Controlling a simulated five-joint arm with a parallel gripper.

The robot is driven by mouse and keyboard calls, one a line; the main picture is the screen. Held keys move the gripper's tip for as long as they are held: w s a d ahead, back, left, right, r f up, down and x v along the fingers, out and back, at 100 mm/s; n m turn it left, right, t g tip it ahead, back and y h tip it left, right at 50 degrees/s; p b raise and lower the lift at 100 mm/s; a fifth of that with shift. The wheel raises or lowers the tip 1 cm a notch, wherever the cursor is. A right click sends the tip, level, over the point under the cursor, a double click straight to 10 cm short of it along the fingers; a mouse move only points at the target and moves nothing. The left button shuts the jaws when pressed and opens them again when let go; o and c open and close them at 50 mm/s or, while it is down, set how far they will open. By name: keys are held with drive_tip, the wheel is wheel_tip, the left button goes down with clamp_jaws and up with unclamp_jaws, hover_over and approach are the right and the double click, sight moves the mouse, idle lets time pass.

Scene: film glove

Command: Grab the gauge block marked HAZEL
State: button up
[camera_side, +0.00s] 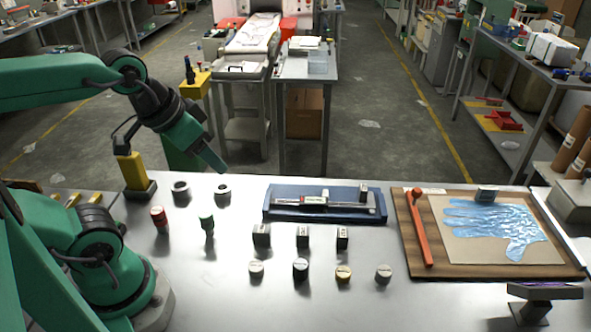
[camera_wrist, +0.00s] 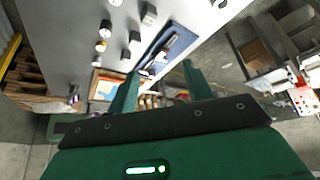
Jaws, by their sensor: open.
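Three small dark blocks with pale marked faces stand in a row mid-table: a left block (camera_side: 262,236), a middle block (camera_side: 303,237) and a right block (camera_side: 342,238). Their lettering is too small to read, so I cannot tell which is HAZEL. Similar blocks stand on the blue tray's right end (camera_side: 364,192) and on the glove board (camera_side: 486,193). In the wrist view the row shows at upper left, including one block (camera_wrist: 148,14). My gripper (camera_side: 218,166) is raised behind and left of the row, apart from all blocks. Its fingers (camera_wrist: 160,78) are open and empty.
A blue tray (camera_side: 275,213) with a caliper-like tool lies behind the row. Several round pieces, including a yellow-topped one (camera_side: 343,273), stand in front. Two dark rings, a red piece (camera_side: 159,219) and a green-topped piece (camera_side: 207,225) stand left. A blue glove (camera_side: 490,222) lies right.

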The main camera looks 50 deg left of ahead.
drive_tip(key=shift+c, duration=0.3)
drive_tip(key=m+g, duration=0.5)
drive_tip(key=m, duration=2.1)
hover_over(364, 189)
drive_tip(key=f, duration=1.3)
drive_tip(key=shift+s+a+f, duration=0.1)
drive_tip(key=shift+s+f, duration=0.15)
drive_tip(key=shift+s, duration=0.15)
drive_tip(key=shift+w+d+f+m+g, duration=0.2)
drive_tip(key=shift+w+f+m+g, duration=0.1)
drive_tip(key=shift+f+m, duration=0.25)
drive_tip(key=shift+f, duration=3.9)
